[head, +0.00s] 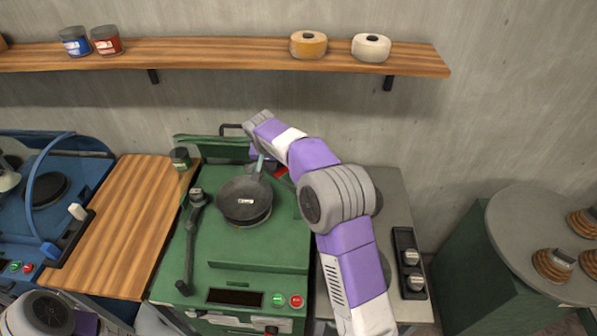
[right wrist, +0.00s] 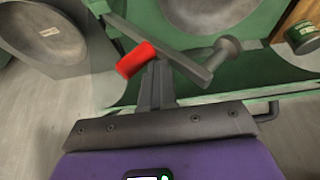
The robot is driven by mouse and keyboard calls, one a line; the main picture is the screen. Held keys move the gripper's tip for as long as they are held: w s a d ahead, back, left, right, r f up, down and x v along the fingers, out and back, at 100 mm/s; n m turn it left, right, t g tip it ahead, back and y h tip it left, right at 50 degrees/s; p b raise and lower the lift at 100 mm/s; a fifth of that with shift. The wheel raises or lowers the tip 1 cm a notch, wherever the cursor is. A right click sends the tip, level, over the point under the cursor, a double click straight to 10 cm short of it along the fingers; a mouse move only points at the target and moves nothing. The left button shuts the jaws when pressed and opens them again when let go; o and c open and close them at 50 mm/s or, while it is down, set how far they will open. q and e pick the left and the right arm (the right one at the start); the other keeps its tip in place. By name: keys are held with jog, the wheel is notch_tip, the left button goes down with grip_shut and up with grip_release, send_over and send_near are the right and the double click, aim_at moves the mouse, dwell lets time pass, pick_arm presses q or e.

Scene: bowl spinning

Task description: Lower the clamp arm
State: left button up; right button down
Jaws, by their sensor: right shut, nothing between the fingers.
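A green machine (head: 255,248) stands in the middle of the head view. The red grip also shows in the head view (head: 282,172). My right gripper (right wrist: 157,68) is shut and empty, its fingertips close against the bar and red grip; contact is unclear. My left gripper is out of view.
A black lever (head: 187,245) stands on the machine's left side. A green can (head: 180,158) stands behind it on the wooden board (head: 135,215). A blue machine (head: 75,190) is further left. A wall shelf (head: 210,54) runs above. A round table (head: 520,230) is right.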

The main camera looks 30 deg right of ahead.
jog(key=shift+w+a+f, duration=0.4)
jog(key=shift+a+f, duration=0.1)
jog(key=shift+a, duration=0.15)
jog(key=shift+w+a+f, duration=0.4)
jog(key=shift+a+f, duration=0.05)
jog(key=shift+a, duration=0.2)
jog(key=shift+w+a+f, duration=0.5)
jog(key=shift+a+f, duration=0.25)
jog(key=shift+f, duration=0.15)
notch_tip(320, 180, up, 12)
jog(key=p, duration=0.9)
jog(key=shift+r+p, duration=0.1)
jog(key=shift+p, duration=0.2)
